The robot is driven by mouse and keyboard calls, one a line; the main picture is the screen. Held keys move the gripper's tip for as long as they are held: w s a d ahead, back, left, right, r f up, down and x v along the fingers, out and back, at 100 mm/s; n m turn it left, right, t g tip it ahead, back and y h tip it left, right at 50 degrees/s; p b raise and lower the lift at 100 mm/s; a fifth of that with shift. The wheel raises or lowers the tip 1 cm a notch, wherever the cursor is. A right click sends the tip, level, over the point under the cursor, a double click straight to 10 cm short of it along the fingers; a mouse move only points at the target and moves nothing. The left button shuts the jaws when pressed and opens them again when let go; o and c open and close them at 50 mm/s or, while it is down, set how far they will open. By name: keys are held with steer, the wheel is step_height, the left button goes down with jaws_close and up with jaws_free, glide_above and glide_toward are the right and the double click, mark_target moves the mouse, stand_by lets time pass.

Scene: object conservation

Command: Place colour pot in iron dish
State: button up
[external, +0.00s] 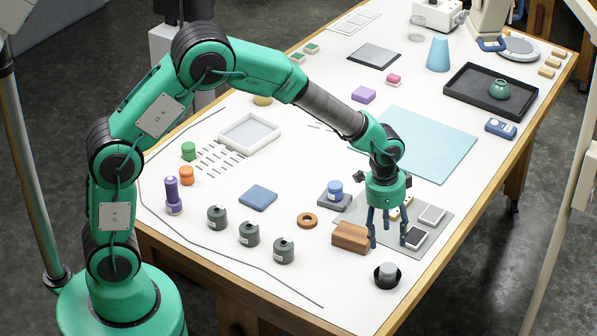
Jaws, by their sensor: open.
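My gripper (388,241) points down, open, over the front right of the table, with nothing visible between its fingers. It is above the grey mat, just right of a brown block. Small colour pots stand on the table: a green one (188,150), an orange one (186,175) and a blue one (335,188), the last on a grey block. I cannot tell which of them the task means. A round black dish (378,283), possibly the iron dish, lies near the front edge, nearer the camera than my gripper. A grey cylinder (388,269) stands in it.
The brown block (351,237) and small cases (432,215) are close to my fingers. Several dark labelled pots (249,233) stand at front left. The light blue mat (425,135) is mostly clear.

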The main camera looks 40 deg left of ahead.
steer(key=s+a+r+n+t, duration=0.1)
steer(key=s+a+r+n, duration=0.15)
steer(key=a+r, duration=0.85)
steer(key=s+a+r+n+t, duration=0.1)
steer(key=s+a+r+n, duration=0.15)
steer(key=a+r, duration=0.85)
steer(key=s+a+r+n+t, duration=0.1)
steer(key=s+a+r+n, duration=0.1)
steer(key=s+a, duration=0.8)
steer(key=s+a+r+n+t+y, duration=0.1)
steer(key=s+a+r+n, duration=0.2)
steer(key=s+a, duration=0.7)
steer(key=shift+a+r+n+t, duration=0.15)
steer(key=shift+a+n+t, duration=0.25)
steer(key=shift+n, duration=0.3)
steer(key=shift+s, duration=0.1)
step_height(320, 180, down, 10)
steer(key=b, duration=1)
